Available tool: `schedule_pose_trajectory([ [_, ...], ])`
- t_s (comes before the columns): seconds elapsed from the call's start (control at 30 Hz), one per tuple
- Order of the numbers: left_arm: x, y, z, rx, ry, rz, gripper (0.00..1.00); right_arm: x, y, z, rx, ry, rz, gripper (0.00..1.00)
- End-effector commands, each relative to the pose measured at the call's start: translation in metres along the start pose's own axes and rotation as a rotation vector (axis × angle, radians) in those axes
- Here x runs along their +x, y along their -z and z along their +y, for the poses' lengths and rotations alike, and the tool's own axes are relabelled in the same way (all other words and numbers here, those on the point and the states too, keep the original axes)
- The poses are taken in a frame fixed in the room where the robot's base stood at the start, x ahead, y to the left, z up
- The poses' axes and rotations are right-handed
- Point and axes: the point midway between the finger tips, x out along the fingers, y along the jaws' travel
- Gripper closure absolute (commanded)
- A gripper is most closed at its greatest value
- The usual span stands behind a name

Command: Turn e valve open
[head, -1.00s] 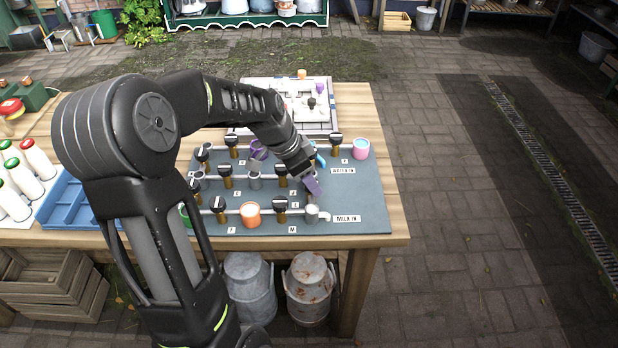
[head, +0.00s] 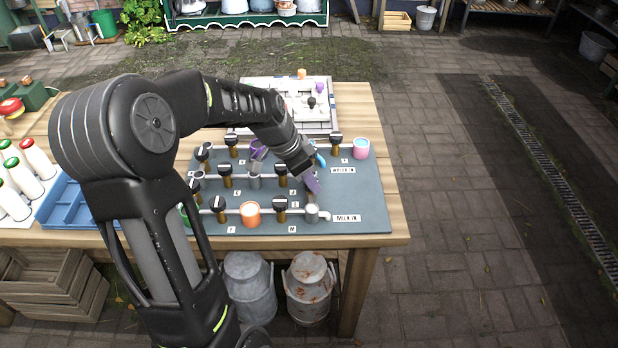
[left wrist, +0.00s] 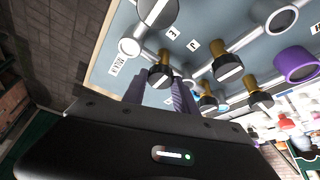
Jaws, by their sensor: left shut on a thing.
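The valve panel (head: 360,200) lies on the wooden table and carries several black-handled valves on brass stems along grey pipes. My left gripper (head: 313,184) reaches down to the right end of the middle pipe, above the MILK IN label. In the left wrist view its two purple fingers (left wrist: 160,95) are on either side of a black valve handle (left wrist: 160,76) with a white stripe, shut on it. A small label (left wrist: 173,33) near its brass stem looks like an upside-down E, so this appears to be the e valve. In the head view the gripper mostly hides this handle. My right gripper is not in view.
Other valve handles (head: 280,203) stand close on the left. An orange-rimmed cup (head: 250,214) and a pink cup (head: 361,148) sit on the panel. A blue tray (head: 75,203) and white bottles (head: 38,158) are at the left. Milk cans (head: 308,290) stand below.

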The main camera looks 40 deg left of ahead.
Motion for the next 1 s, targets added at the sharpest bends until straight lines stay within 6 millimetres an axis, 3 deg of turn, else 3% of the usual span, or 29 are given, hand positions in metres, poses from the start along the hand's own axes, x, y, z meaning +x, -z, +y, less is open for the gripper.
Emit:
schedule_pose_trajectory([
  [0.63, 0.002, 0.001, 0.003, -0.423, 0.180, 0.004, 1.00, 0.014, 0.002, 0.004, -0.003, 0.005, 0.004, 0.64],
  [1.0, 0.007, 0.000, 0.004, -0.747, 0.315, 0.005, 1.00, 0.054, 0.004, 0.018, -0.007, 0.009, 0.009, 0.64],
])
